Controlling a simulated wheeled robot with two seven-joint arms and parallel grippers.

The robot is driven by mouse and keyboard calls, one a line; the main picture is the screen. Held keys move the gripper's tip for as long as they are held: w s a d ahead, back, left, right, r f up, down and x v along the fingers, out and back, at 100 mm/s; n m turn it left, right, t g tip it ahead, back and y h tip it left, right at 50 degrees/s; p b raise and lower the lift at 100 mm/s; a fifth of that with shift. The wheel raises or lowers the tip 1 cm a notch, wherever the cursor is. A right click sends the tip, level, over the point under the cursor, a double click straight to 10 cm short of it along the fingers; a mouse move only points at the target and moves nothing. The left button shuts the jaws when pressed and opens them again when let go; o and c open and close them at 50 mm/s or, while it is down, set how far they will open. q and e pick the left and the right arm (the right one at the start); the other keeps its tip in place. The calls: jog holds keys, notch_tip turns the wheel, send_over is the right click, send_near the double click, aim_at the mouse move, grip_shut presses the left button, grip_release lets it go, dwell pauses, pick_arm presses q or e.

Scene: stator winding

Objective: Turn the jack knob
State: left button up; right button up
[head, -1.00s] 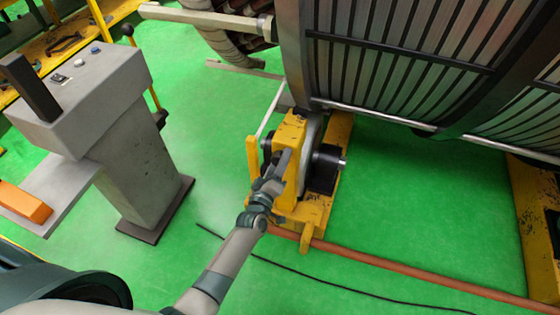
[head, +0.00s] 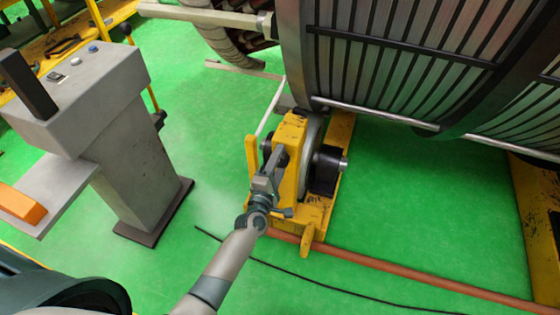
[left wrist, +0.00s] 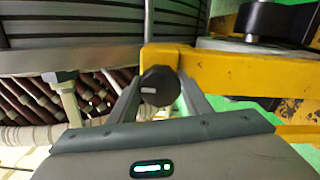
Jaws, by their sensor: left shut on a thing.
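The jack is a yellow, worn frame (head: 292,130) with a roller, standing on the green floor under the large stator. Its dark jack knob (left wrist: 159,86) shows in the left wrist view, round and black with a pale mark, in front of a yellow beam (left wrist: 235,72). My left gripper (head: 277,164) reaches to the near-left face of the jack. In the left wrist view, the fingers of my left gripper (left wrist: 160,92) are on both sides of the knob, shut on it. In the head view the gripper largely hides the knob. My right gripper is not in view.
The slatted stator (head: 400,70) overhangs the jack. A grey control pedestal (head: 135,165) stands at left. A brown pipe (head: 400,270) and black cable (head: 330,289) run along the floor at front right. Green floor is clear between the pedestal and jack.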

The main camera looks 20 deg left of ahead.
pick_arm(q)
jog(key=shift+f, duration=0.1)
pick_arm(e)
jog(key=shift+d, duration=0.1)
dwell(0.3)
pick_arm(q)
jog(key=o, duration=1.1)
jog(key=shift+c, duration=0.2)
jog(key=s+b, duration=0.1)
jog(key=s, duration=1.6)
jog(key=shift+s+a, duration=0.25)
jog(key=shift+a, duration=0.05)
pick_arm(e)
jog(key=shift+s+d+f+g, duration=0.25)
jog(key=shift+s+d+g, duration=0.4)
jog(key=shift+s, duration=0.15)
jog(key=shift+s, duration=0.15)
